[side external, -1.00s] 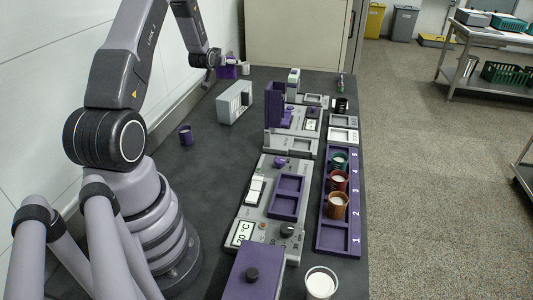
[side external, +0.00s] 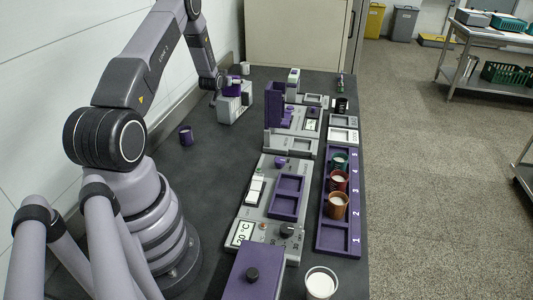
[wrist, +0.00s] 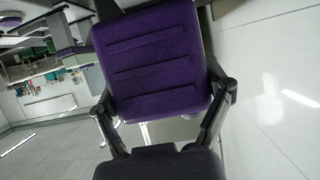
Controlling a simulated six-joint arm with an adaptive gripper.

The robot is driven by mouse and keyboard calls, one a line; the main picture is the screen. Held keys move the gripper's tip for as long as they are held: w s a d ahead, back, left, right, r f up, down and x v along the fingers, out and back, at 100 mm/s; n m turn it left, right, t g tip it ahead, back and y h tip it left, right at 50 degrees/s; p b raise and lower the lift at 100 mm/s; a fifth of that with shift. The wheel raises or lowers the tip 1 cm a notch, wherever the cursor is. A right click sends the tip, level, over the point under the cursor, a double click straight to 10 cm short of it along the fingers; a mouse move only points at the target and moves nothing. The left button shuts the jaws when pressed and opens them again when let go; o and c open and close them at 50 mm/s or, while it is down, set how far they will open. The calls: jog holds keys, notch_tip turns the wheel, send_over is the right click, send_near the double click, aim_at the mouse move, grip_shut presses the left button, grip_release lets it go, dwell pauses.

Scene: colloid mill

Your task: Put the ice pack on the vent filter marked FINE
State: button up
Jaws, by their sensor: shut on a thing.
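My gripper (side external: 219,84) is at the far left of the bench, beside the upper part of a grey slotted block (side external: 228,111). It is shut on a purple ribbed pad, seemingly the ice pack (wrist: 152,62). In the wrist view the pad fills the middle, with one finger of my gripper (wrist: 165,100) along each side. In the side external view the pad is small and partly hidden by my gripper. I cannot tell whether it touches the block. No FINE marking is legible, so I cannot tell which thing is that vent filter.
A white cup (side external: 245,68) stands behind the block and a purple cup (side external: 186,135) in front. A purple upright holder (side external: 274,104), a control panel (side external: 262,215) and a numbered purple rack (side external: 338,238) with several cups line the right. The dark bench between is clear.

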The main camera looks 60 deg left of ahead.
jog(key=o, duration=1.1)
jog(key=shift+o, duration=0.2)
jog(key=v, duration=1.1)
jog(key=w+d+r+m+h, duration=0.1)
jog(key=d+r+m+h, duration=0.35)
jog(key=d+r, duration=1.55)
jog(key=s+d+r+m+g+h, duration=0.3)
jog(key=s+d+m+g+h, duration=0.1)
jog(key=s+d, duration=1.6)
jog(key=shift+s+h, duration=0.55)
jog(key=shift+s, duration=0.6)
